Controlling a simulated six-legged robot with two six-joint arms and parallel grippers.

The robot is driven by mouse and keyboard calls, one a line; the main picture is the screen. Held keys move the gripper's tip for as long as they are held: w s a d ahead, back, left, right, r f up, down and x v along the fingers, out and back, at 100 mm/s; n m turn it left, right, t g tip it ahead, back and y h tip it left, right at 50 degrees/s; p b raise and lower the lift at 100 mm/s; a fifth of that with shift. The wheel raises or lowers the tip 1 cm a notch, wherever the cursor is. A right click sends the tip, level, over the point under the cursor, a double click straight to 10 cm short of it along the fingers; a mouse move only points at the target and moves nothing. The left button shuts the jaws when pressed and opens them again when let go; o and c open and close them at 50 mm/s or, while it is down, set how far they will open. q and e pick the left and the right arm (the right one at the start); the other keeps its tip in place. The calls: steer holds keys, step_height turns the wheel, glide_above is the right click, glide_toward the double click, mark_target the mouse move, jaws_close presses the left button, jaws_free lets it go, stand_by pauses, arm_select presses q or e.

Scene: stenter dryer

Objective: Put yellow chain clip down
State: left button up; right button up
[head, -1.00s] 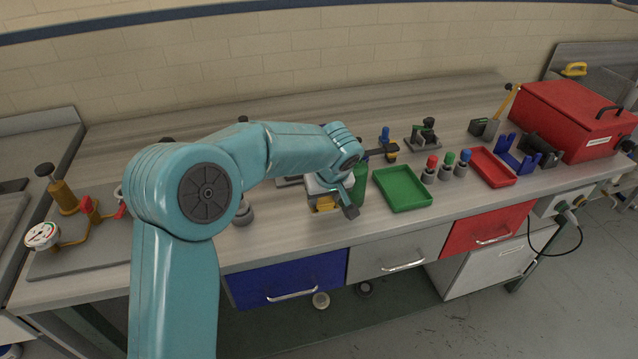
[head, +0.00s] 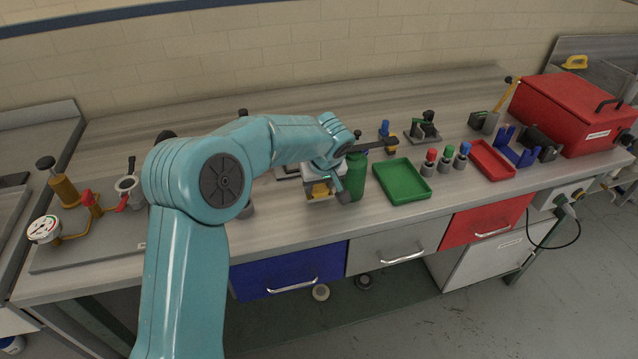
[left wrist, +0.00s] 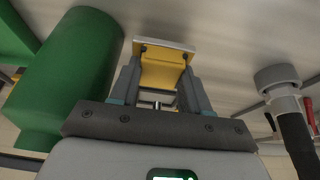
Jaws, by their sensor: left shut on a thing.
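The yellow chain clip (head: 320,190) is between the fingers of my left gripper (head: 324,184), over the front part of the bench. In the left wrist view the clip (left wrist: 163,68) is a yellow block with a pale plate along its far edge, and both fingers (left wrist: 155,88) are closed on its sides. A green cylinder (head: 356,178) stands close beside the gripper, to its right in the head view. The cylinder fills the left side of the wrist view (left wrist: 70,75). I cannot tell whether the clip touches the bench. My right gripper is out of view.
A green tray (head: 408,193) lies right of the cylinder. Red, green and blue-topped pegs (head: 446,160), a red tray (head: 490,158) and a red case (head: 570,112) are farther right. A gauge assembly (head: 80,215) stands at left.

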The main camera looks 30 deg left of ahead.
arm_select(q)
steer(key=shift+f, duration=0.15)
steer(key=o, duration=1.1)
steer(key=shift+c, duration=0.2)
steer(key=shift+r, duration=0.2)
steer(key=shift+r+p, duration=0.8)
steer(key=shift+p, duration=0.05)
steer(key=b+v, duration=0.1)
steer(key=v, duration=1)
steer(key=shift+d, duration=0.1)
steer(key=shift+s, duration=0.1)
